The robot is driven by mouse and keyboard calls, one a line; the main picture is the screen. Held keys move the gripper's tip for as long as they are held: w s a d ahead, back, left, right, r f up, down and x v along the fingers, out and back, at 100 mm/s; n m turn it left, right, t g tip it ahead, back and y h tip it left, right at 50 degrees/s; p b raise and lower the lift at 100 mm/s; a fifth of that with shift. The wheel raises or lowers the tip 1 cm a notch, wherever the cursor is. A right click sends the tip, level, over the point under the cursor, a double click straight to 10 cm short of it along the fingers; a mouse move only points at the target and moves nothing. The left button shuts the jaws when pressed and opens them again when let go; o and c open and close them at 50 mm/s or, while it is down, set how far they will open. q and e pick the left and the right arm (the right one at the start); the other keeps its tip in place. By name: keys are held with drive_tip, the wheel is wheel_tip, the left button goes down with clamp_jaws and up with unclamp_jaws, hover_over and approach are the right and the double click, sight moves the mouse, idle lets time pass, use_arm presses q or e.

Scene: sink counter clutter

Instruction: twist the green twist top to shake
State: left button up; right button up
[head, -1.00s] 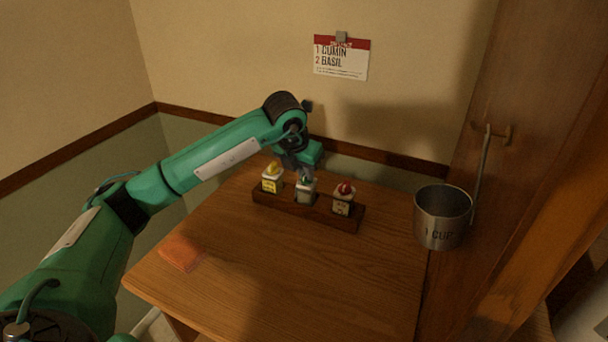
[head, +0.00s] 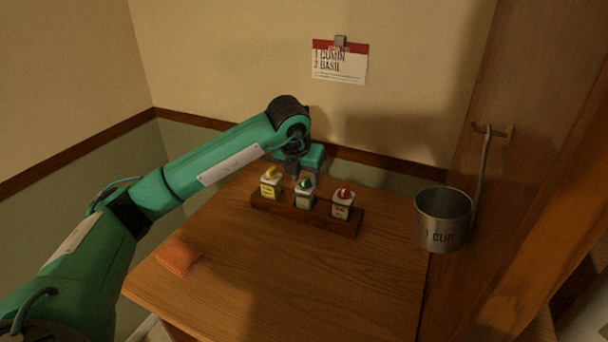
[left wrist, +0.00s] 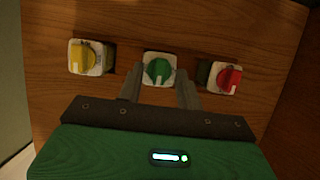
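The green twist top (head: 305,183) sits on the middle jar of a dark wooden rack. In the left wrist view the green top (left wrist: 159,71) shows a small white mark at its lower end. My left gripper (head: 293,172) is behind and just above the middle jar. In the left wrist view the left gripper (left wrist: 159,84) has its fingers apart, one on each side below the green top, with nothing between them. The yellow top (head: 271,173) and red top (head: 344,191) are on the jars to either side. My right gripper is not in view.
The wooden rack (head: 310,217) stands on a wooden table (head: 300,275). An orange cloth (head: 179,257) lies at the left edge. A metal cup (head: 443,218) hangs at the right. A card (head: 340,64) on the wall reads cumin and basil. The front table area is clear.

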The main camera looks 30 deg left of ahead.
use_arm(q)
drive_tip(key=shift+s+r, duration=0.1)
drive_tip(key=shift+r, duration=0.15)
drive_tip(key=b+v, duration=0.2)
drive_tip(key=v, duration=1.1)
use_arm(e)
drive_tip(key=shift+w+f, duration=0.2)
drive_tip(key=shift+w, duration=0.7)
use_arm(q)
drive_tip(key=shift+r, duration=0.1)
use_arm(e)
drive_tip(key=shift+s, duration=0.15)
